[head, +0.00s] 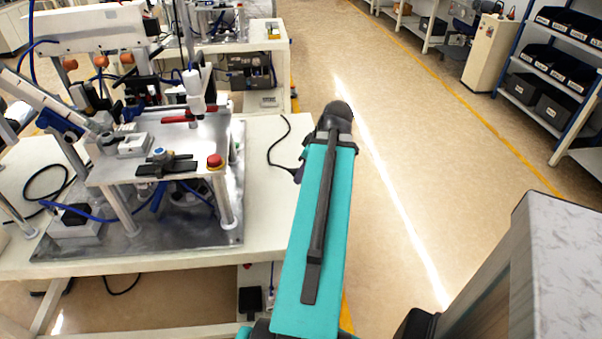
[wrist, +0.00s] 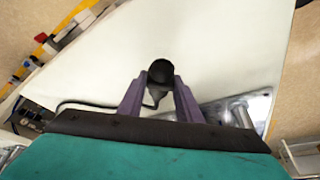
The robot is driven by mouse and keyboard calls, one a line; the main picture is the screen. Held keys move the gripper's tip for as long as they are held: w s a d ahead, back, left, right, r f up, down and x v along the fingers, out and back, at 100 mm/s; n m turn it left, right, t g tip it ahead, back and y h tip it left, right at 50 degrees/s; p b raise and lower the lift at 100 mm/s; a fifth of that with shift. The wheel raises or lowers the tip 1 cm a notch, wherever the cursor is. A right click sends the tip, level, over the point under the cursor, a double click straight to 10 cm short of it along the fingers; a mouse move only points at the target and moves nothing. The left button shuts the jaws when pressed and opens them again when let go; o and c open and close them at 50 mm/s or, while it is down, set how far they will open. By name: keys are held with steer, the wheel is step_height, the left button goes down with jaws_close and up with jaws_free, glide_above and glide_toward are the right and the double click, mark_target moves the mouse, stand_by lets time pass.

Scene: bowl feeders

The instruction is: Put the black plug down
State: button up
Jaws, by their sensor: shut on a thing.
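The black plug (wrist: 160,72) shows in the wrist view, held between the two purple fingers of my gripper (wrist: 160,88). Its rounded black end points away from the wrist. A thin dark cord (wrist: 90,104) curves off to the left from near the fingers. The white tabletop (wrist: 215,55) lies behind the plug; I cannot tell whether the plug touches it.
A metal plate (head: 130,238) with a fixture, red button (head: 215,160) and blue hoses fills the table's left part. A bare tabletop strip (head: 258,195) lies between plate and arm. Open floor (head: 400,160) is to the right. A grey-topped block (head: 565,250) stands at lower right.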

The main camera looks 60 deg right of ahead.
steer(key=shift+s+f+b, duration=0.15)
steer(key=shift+f+b, duration=0.05)
steer(key=shift+b, duration=0.15)
steer(key=b, duration=0.3)
steer(key=shift+s+a, duration=0.4)
steer(key=shift+s+a+r+b, duration=0.15)
steer(key=shift+s+a+b, duration=0.1)
steer(key=shift+b, duration=0.45)
steer(key=shift+s+r, duration=0.1)
steer(key=shift+r, duration=0.05)
steer(key=shift+s, duration=0.1)
